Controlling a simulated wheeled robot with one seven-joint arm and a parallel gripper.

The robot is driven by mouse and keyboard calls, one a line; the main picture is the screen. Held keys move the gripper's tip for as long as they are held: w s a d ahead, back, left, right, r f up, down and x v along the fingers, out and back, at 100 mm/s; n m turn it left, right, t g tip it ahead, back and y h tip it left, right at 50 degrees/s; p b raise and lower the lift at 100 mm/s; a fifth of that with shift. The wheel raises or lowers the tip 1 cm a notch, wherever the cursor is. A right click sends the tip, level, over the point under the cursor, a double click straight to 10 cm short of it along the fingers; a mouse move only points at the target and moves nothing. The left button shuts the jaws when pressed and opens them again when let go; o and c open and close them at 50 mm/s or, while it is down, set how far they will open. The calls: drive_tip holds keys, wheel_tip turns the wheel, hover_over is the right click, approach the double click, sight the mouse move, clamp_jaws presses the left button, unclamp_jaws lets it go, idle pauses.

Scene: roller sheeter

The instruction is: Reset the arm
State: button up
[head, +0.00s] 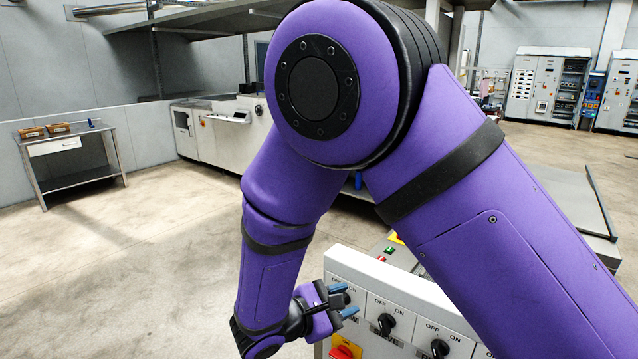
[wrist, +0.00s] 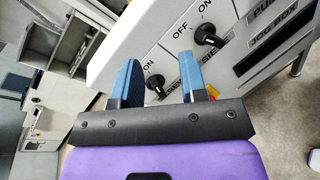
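My gripper (head: 344,300) is at the lower middle of the head view, at the end of my bent purple arm. Its two blue fingers are apart with nothing between them, as the wrist view (wrist: 158,72) also shows. They point at the white control panel (head: 375,285), close to its left switch. In the wrist view the panel face (wrist: 180,45) fills the upper middle. A black knob (wrist: 155,82) shows between the fingers, and I cannot tell if they touch it. Another black knob (wrist: 208,37) is to the right.
The panel also has black knobs (head: 386,325) marked OFF and ON and a red-yellow switch (head: 345,352). A side table (head: 75,165) stands at the left, a long grey machine (head: 222,140) behind. Electrical cabinets (head: 545,85) stand at the back right. The left floor is clear.

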drive_tip(key=s+d+r+m+g+y, duration=0.3)
drive_tip(key=d+r+m+g, duration=0.15)
drive_tip(key=d+r, duration=0.4)
drive_tip(key=s+d+r+m+g+y, duration=0.2)
drive_tip(key=s+d+r+m+g, duration=0.15)
drive_tip(key=d+r+m, duration=0.5)
drive_tip(key=s+d+r+m+t+y, duration=0.4)
drive_tip(key=s+d+r+y, duration=0.4)
drive_tip(key=s, duration=0.5)
drive_tip(key=shift+d+m, duration=0.45)
drive_tip(key=shift+m, duration=0.45)
